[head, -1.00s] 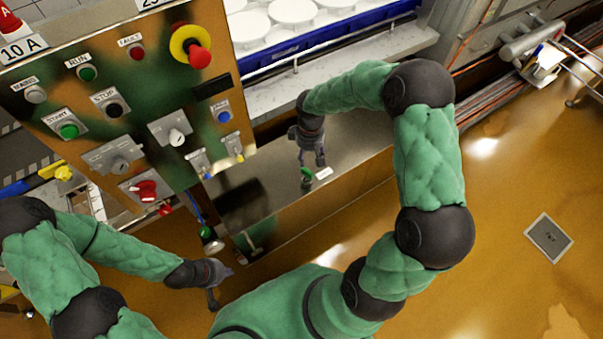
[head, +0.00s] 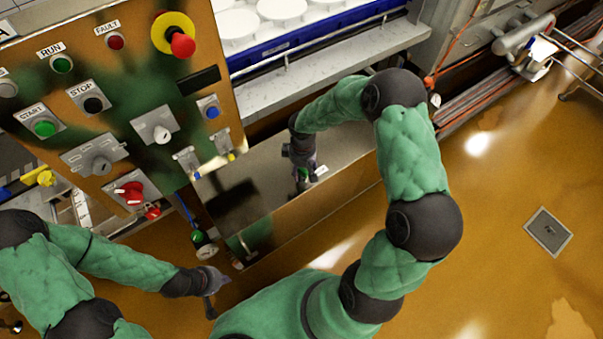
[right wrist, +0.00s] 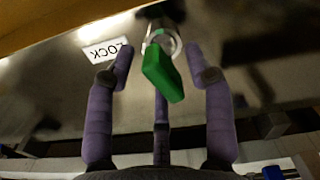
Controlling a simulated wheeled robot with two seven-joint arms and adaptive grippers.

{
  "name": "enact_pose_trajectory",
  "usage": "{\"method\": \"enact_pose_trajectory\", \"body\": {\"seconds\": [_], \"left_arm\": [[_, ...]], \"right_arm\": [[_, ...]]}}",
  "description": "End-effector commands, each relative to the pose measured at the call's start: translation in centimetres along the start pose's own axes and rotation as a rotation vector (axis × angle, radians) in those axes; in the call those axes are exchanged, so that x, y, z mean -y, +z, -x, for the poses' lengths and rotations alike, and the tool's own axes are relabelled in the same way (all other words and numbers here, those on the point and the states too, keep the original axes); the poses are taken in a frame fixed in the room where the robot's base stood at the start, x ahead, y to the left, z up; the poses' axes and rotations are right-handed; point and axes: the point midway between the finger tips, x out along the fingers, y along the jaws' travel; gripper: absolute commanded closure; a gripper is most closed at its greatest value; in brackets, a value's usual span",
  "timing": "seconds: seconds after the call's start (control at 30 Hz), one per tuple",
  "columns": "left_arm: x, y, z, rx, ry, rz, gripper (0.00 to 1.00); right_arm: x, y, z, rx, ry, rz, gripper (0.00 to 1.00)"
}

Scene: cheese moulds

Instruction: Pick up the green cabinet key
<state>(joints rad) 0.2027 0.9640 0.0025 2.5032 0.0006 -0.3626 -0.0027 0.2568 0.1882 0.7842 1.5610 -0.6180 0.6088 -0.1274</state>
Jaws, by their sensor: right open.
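The green key (right wrist: 163,76) stands out from a round metal lock (right wrist: 164,38) in a shiny metal panel in the right wrist view. My right gripper (right wrist: 161,58) is open, with purple-grey fingers either side of the key and another finger below it. I see a gap between the side fingers and the key. In the head view my right gripper (head: 303,178) is at the lock and covers most of the key. My left gripper (head: 212,298) hangs low at the left, away from the key; its fingers are too small to judge.
A white LOCK label (right wrist: 105,48) lies beside the lock. A control panel (head: 120,75) with knobs and a red emergency button (head: 182,45) stands left of my right arm. A blue crate (head: 330,45) with white moulds is behind. The floor at right is mostly clear.

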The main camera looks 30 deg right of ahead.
Motion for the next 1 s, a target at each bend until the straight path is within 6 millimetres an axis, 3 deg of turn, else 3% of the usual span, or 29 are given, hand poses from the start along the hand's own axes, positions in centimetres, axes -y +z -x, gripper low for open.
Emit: {"method": "enact_pose_trajectory", "body": {"seconds": [0.07, 0.23, 0.67, 0.87, 1.0], "left_arm": [[0.0, 0.0, 0.1, 0.000, 0.000, 0.000, 1.00], [0.0, 0.0, 0.1, 0.000, 0.000, 0.000, 1.00], [-0.1, 0.0, 0.2, 0.000, 0.000, 0.000, 1.00], [-0.4, 0.0, 1.1, 0.000, 0.000, 0.000, 1.00], [-0.8, 0.1, 2.3, 0.000, 0.000, 0.000, 1.00]], "right_arm": [[0.0, 0.0, 0.1, 0.000, 0.000, 0.000, 0.53], [0.0, 0.0, 0.1, -0.001, 0.000, 0.000, 1.00], [0.0, 0.0, 0.4, -0.001, 0.001, 0.000, 1.00], [-0.1, -0.1, 2.0, -0.003, 0.002, 0.000, 1.00], [0.2, 0.3, 4.3, -0.003, 0.003, 0.001, 1.00]]}}
